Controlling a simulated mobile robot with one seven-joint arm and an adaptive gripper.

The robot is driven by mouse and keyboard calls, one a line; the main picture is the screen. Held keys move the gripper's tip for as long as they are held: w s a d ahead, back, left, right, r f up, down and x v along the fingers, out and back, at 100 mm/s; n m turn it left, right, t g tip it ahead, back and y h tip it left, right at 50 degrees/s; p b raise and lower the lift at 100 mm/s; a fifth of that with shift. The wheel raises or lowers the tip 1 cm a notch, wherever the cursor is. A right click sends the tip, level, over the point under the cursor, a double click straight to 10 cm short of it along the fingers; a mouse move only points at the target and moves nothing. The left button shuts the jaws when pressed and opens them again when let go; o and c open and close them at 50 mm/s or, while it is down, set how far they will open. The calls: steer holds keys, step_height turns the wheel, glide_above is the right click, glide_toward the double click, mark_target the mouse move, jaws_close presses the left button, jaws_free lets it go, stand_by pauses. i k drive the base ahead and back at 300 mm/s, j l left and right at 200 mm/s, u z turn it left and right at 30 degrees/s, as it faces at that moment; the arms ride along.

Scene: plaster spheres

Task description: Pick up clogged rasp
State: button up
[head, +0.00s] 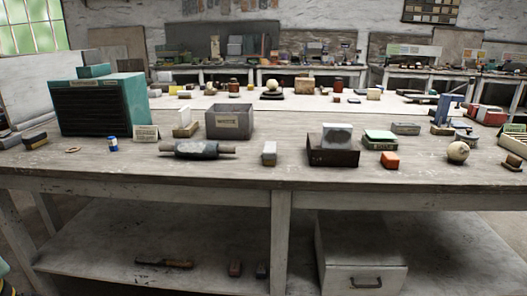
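A long, thin, dark tool with an orange-brown part, which looks like the clogged rasp (163,262), lies flat on the lower shelf (110,235) under the workbench, left of the middle leg. It is small in the head view, so I cannot make out its teeth or any clogging. My gripper is not in view.
The middle leg (281,240) and a white drawer cabinet (360,255) stand farther right. The workbench top (220,172) overhangs the shelf and holds a grey roller (197,150) and many boxes.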

mark_target(142, 259)
steer(key=i+u, duration=0.1)
steer(key=u, duration=0.6)
steer(key=i+l+u, duration=0.35)
steer(key=i, duration=0.15)
steer(key=i+l+u, duration=0.4)
steer(key=i+u, duration=0.15)
steer(key=i, duration=0.4)
steer(key=i+l, duration=0.1)
steer(key=l, duration=0.25)
steer(key=l+z, duration=0.1)
steer(key=l, duration=0.3)
steer(key=i, duration=0.05)
